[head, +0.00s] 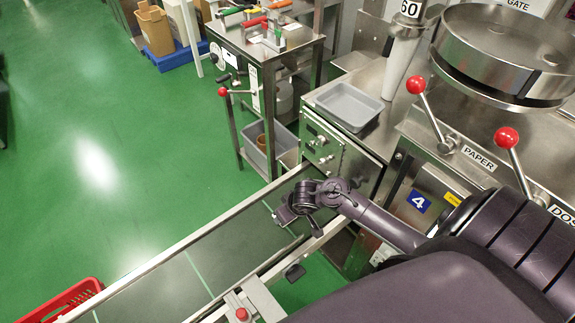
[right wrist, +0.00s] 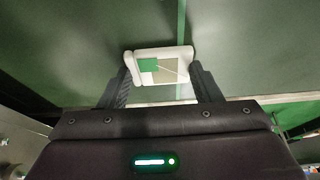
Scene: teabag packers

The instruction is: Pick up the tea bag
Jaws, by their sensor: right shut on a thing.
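The tea bag (right wrist: 175,71) shows in the right wrist view as a small pale packet with a white edge and a green tag on it. My right gripper (right wrist: 161,77) is shut on it, with one dark finger at each side. In the head view my right gripper (head: 285,212) is over the grey conveyor belt (head: 235,243); the tea bag cannot be made out there. My left gripper is in neither view.
A red crate (head: 62,302) stands at the lower left. A grey tray (head: 349,106) sits on the steel machine behind the belt. Red-knobbed levers (head: 507,138) rise at the right. Green floor lies open at the left.

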